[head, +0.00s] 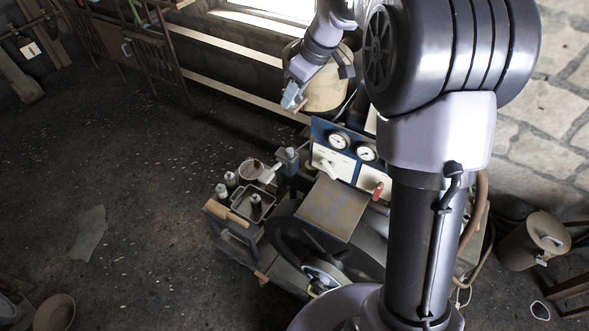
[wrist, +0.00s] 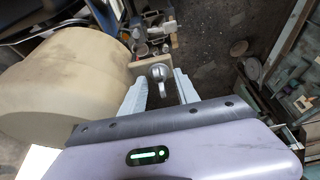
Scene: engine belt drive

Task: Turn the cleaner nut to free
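A grey metal knob with a short lever-like tail (wrist: 158,71), which looks like the cleaner nut, shows in the wrist view beside a pale block. The large cream drum (wrist: 68,80), apparently the cleaner, is to its left; it also shows in the head view (head: 327,92). My gripper (wrist: 161,78) is open, with one pale finger on each side of the knob in the picture. A gap shows on both sides, and I cannot tell the depth between them. In the head view my gripper (head: 292,97) is at the drum's left side; the nut cannot be made out there.
Below the drum in the head view is a blue gauge panel (head: 318,130) with two dials. A cart (head: 238,216) with bottles and trays stands at lower left, beside a dark wheel. The floor (head: 130,150) at left is mostly clear. A metal can (head: 528,243) stands at right.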

